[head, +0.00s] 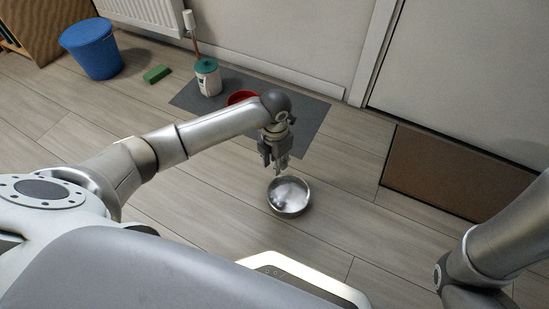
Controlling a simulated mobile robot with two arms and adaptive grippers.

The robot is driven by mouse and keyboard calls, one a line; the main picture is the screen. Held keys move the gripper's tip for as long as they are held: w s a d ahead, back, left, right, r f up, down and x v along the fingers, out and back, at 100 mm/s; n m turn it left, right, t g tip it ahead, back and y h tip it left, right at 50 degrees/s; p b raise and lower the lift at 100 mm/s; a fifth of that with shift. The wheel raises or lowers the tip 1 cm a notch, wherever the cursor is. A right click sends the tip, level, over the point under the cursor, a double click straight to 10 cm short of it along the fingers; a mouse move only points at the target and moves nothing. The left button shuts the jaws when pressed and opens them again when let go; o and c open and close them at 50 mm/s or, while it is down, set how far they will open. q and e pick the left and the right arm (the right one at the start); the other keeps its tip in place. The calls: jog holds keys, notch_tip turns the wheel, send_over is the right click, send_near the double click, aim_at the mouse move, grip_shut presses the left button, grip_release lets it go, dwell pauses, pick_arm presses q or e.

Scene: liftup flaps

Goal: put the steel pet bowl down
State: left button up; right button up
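The steel pet bowl (289,198) is round, shiny and upright, with its open side up, in the middle of the head view. My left gripper (280,166) points down at the bowl's far rim. Its fingertips look very close to the rim, but I cannot tell whether they touch it or whether the fingers are open or shut. I cannot tell for sure whether the bowl rests on the floor or hangs just above it. My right arm comes in at the lower right, and its gripper is out of view.
A dark grey mat (309,118) lies by the wall, with a red bowl (241,97) and a white canister with a green lid (207,78) on it. A green block (156,74), a blue bucket (92,48) and a brown doormat (455,172) lie around. Floor near the bowl is clear.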

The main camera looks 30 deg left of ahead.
pick_arm(q)
jog(key=shift+r, duration=0.25)
